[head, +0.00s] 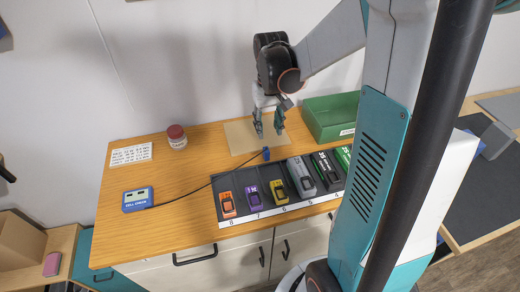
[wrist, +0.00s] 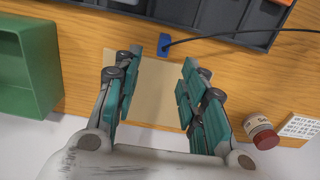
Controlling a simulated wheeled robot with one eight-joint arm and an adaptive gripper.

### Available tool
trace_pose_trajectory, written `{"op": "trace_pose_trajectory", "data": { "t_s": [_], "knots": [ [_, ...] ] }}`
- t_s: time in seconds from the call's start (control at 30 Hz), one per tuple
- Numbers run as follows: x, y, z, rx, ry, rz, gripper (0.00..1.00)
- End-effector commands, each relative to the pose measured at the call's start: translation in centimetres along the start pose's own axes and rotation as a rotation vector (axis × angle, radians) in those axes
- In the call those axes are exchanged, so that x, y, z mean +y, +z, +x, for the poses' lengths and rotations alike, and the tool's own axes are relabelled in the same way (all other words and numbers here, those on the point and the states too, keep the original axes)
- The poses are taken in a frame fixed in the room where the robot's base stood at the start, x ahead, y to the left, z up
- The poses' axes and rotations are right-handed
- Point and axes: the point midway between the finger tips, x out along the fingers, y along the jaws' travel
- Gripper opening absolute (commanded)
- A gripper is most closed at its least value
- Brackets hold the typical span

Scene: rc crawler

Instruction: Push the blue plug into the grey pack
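The blue plug (head: 266,153) lies on the wooden bench, at the back edge of the dark tray, on the end of a black cable. It also shows in the wrist view (wrist: 164,44), just beyond my fingertips and between their lines. The grey pack (head: 300,176) sits in a tray slot, between the yellow pack and a black and green one. I cannot make out the grey pack in the wrist view. My gripper (head: 269,130) is open and empty above the tan mat, behind the plug. Its two teal fingers stand wide apart in the wrist view (wrist: 163,60).
The dark tray (head: 231,184) holds several packs in a numbered row. The cable runs to a blue cell checker (head: 137,199) at left. A green bin (head: 332,115) stands right of my gripper. A red-lidded jar (head: 177,137) stands at back left. Bench is clear between.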

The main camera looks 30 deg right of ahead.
Motion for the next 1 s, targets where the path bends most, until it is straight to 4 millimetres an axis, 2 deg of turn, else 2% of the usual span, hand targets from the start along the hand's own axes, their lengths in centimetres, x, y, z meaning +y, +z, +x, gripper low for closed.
{"op": "trace_pose_trajectory", "data": {
  "t_s": [0.03, 0.2, 0.57, 0.83, 1.0],
  "knots": [
    [0.0, -0.1, 1.4, 0.001, 0.0, 0.0, 0.38],
    [-0.1, -0.1, 4.2, 0.001, 0.0, 0.0, 0.38],
    [-0.2, -0.2, 6.6, 0.002, 0.0, -0.001, 0.38],
    [-0.6, -0.5, 10.4, 0.002, 0.0, -0.001, 0.38],
    [-0.6, -0.5, 10.9, 0.002, 0.0, 0.0, 0.38]
  ]
}}
